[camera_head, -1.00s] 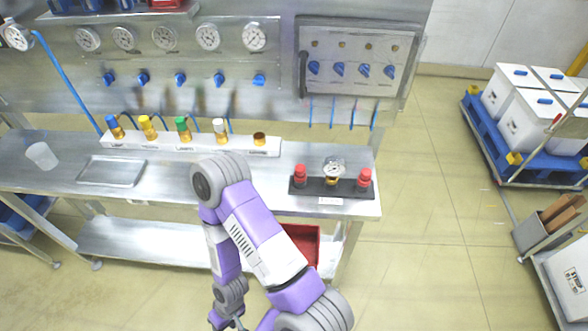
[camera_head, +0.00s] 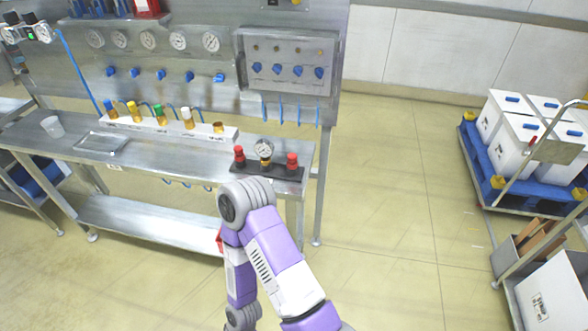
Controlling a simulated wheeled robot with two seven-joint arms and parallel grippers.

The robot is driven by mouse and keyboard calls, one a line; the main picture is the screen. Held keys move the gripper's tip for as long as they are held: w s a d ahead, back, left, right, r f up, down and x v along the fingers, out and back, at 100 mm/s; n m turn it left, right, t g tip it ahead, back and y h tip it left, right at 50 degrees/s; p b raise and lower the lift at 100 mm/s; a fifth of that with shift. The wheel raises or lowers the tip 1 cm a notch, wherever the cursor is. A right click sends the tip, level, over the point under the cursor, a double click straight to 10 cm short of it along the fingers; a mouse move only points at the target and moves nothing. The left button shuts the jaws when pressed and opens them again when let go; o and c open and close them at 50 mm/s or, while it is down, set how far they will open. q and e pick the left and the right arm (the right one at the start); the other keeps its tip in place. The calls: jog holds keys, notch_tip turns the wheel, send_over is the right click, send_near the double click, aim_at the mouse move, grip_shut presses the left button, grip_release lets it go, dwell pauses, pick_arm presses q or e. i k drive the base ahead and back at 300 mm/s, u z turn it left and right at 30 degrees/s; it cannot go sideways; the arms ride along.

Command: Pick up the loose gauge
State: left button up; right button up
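A small round gauge (camera_head: 264,148) with a white dial and a brass base stands upright on a black rack (camera_head: 283,172) at the right end of the steel bench. A red-capped fitting (camera_head: 239,155) is to its left and another red-capped fitting (camera_head: 292,160) is to its right. Several similar gauges (camera_head: 148,40) are mounted on the back panel. One of my purple and white arms rises from the bottom of the view, its elbow in front of the bench's right end, below the rack. Neither gripper shows in this view.
A white rack (camera_head: 215,135) with colour-capped fittings stands left of the black rack. A metal tray (camera_head: 101,143) and a clear cup (camera_head: 52,126) are farther left. A blue pallet cart (camera_head: 480,155) with white boxes stands at right. Floor between bench and cart is clear.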

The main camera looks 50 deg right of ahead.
aim_at(263, 148)
jog(key=z, duration=1.35)
